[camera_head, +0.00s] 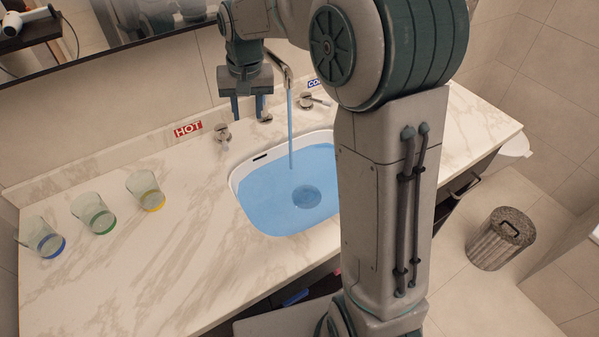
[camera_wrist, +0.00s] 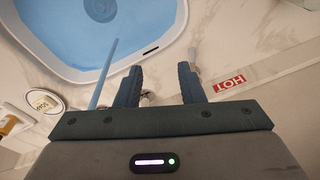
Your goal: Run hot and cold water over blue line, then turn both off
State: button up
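Blue water (camera_head: 290,192) stands in the white sink (camera_head: 233,182). A thin stream falls from the faucet (camera_head: 284,70) into it and also shows in the wrist view (camera_wrist: 103,75). The hot handle (camera_head: 222,133) is left of the faucet, by the red HOT label (camera_head: 188,129). The cold handle (camera_head: 312,101) is right, by the blue label (camera_head: 315,83), partly hidden by my arm. My gripper (camera_head: 247,108) points down between the hot handle and the spout. Its fingers (camera_wrist: 160,86) are apart with nothing clearly held. I cannot make out a blue line in the sink.
Three clear glasses with blue (camera_head: 42,237), green (camera_head: 93,213) and yellow (camera_head: 146,190) bands stand left on the marble counter (camera_head: 150,270). A soap container (camera_wrist: 42,102) shows in the wrist view. A mirror edge (camera_head: 110,50) runs behind. A bin (camera_head: 500,238) stands on the floor.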

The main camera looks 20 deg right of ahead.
jog(key=s+d+f+b, duration=0.2)
jog(key=s+d, duration=0.1)
jog(key=s, duration=0.5)
jog(key=s+d+f+t+b, duration=0.1)
jog(key=s+d, duration=0.3)
jog(key=s, duration=0.5)
jog(key=shift+d+f+n+h+b, duration=0.15)
jog(key=shift+f+n+h+b, duration=0.2)
jog(key=shift+f+b, duration=0.45)
jog(key=shift+r, duration=0.15)
